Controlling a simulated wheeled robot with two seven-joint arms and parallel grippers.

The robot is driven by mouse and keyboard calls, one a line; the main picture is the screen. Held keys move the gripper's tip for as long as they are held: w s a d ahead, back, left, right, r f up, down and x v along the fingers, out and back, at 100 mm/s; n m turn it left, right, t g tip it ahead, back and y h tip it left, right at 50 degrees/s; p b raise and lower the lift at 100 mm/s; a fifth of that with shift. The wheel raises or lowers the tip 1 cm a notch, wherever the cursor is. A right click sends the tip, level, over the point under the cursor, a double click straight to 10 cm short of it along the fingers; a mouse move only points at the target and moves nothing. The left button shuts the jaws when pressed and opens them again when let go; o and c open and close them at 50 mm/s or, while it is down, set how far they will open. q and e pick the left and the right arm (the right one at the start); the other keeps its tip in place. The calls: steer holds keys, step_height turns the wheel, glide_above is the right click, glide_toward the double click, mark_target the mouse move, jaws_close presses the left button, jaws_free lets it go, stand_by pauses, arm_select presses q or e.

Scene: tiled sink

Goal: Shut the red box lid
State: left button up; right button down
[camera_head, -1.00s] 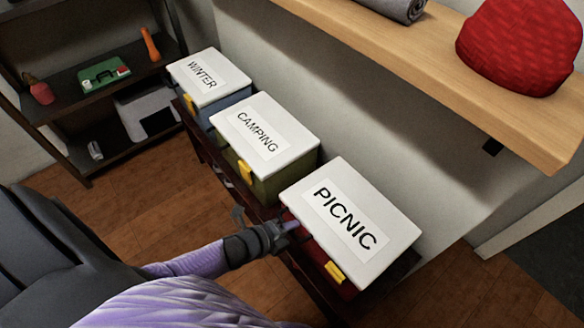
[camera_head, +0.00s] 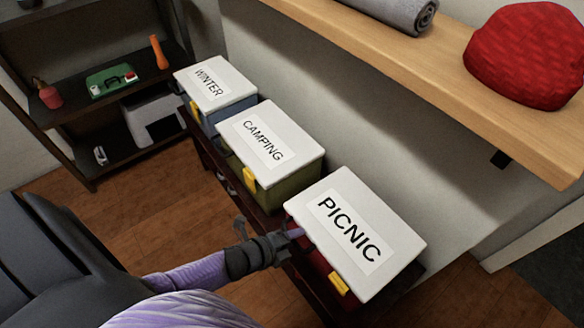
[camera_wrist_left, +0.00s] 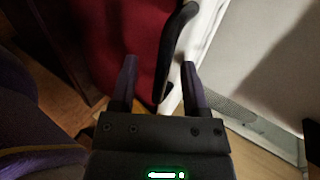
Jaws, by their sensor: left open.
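The red box (camera_head: 318,264) stands at the right end of a row of boxes. Its white lid (camera_head: 400,232), labelled PICNIC, lies over its top with a yellow latch (camera_head: 339,284) at the front. I cannot tell whether the lid is fully down. My left gripper (camera_head: 296,233) is at the box's left front, just by the lid's edge. In the left wrist view, the open fingers (camera_wrist_left: 158,68) point at the red wall (camera_wrist_left: 130,28), with a dark strip and a white lid edge near the right finger. Contact is unclear. My right gripper is not visible.
The CAMPING box (camera_head: 285,187) and WINTER box (camera_head: 215,85) stand to the left on the same low dark stand. A wooden shelf (camera_head: 440,80) with a red woven item (camera_head: 525,55) and a grey roll overhangs behind. Dark shelving (camera_head: 80,125) is at the far left.

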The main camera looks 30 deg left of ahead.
arm_select(q)
steer(key=p+v, duration=0.4)
steer(key=v, duration=0.4)
steer(key=shift+s+p, duration=0.2)
steer(key=shift+p, duration=0.2)
steer(key=shift+a+r, duration=0.15)
